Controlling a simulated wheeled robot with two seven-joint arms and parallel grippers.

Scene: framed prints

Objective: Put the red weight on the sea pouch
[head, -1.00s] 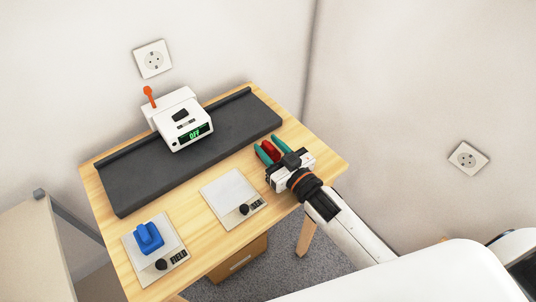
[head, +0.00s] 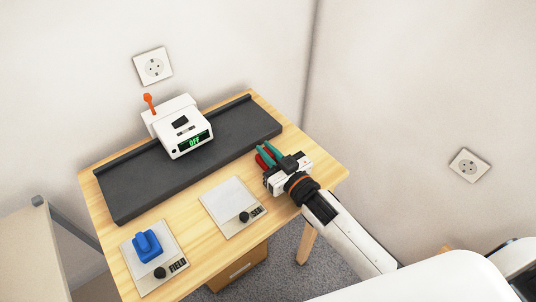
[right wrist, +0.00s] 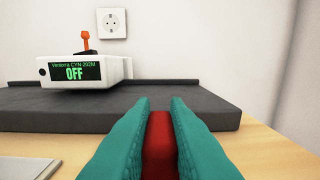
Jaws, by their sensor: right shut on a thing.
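The red weight (head: 262,160) is between the teal fingers of my right gripper (head: 268,154), at the right part of the table. In the right wrist view the red weight (right wrist: 159,148) shows between the two fingers, which are shut on it. The sea pouch (head: 231,200) is a flat pale sheet with a black knob and a label reading SEA, lying to the left of my right gripper. Its top is bare. My left gripper is not in view.
A field pouch (head: 142,278) with a blue weight (head: 147,246) on it lies at the front left. A white device (head: 180,130) reading OFF, with an orange lever, stands on a dark raised mat (head: 130,190) at the back. The wooden table (head: 327,172) is clear at the right.

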